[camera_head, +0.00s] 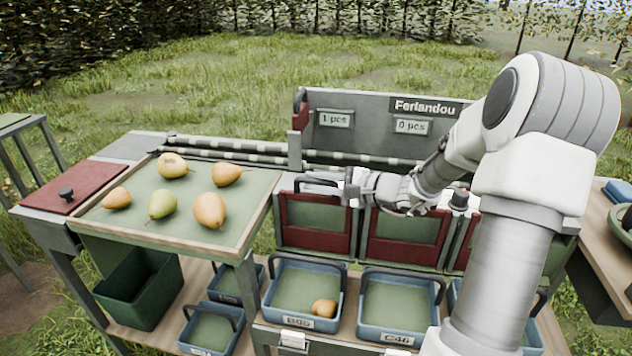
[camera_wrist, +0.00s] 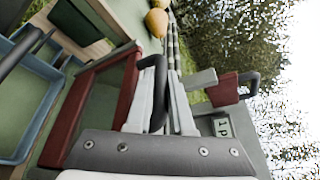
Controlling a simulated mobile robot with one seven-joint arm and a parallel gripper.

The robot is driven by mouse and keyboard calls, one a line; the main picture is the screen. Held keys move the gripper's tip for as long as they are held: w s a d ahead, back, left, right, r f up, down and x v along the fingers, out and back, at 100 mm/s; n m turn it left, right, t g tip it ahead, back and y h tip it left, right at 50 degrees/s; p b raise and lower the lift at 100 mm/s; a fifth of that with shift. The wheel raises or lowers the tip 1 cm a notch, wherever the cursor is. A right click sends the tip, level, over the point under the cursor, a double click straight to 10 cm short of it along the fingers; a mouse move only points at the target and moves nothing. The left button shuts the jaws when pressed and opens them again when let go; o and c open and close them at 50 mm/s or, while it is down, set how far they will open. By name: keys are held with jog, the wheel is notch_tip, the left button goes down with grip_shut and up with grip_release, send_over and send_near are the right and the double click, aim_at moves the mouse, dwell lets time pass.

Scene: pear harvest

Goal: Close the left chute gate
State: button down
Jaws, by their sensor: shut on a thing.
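The left chute front (camera_head: 355,228) is a dark red frame around a green panel, standing upright, with a dark looped handle (camera_head: 318,181) on its top edge. My gripper (camera_head: 350,186) reaches in from the right and is shut on this handle. In the wrist view the black handle (camera_wrist: 157,75) lies between my pale fingers (camera_wrist: 163,95), with the red frame (camera_wrist: 125,85) beside them. A small red plate (camera_head: 300,116) with its own dark handle stands upright at the left end of the sign board, and shows in the wrist view (camera_wrist: 224,92).
A sorting tray (camera_head: 255,228) with several pears stands at left. Blue crates stand below; B05 (camera_head: 297,322) holds one pear, C46 (camera_head: 385,337) looks empty. A second red-framed front (camera_head: 405,252) is at right. The board (camera_head: 365,108) reads 1 pcs and 0 pcs.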

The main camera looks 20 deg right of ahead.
jog(key=shift+s+f, duration=0.15)
jog(key=shift+f, duration=0.25)
jog(key=c, duration=1.1)
grip_release()
jog(key=shift+d, duration=0.1)
jog(key=shift+s+d+r, duration=0.15)
jog(key=shift+s+d, duration=0.05)
jog(key=p+v, duration=0.3)
jog(key=v, duration=1.3)
jog(key=shift+s+d+r, duration=0.1)
jog(key=shift+s+r, duration=0.1)
jog(key=shift+s, duration=0.2)
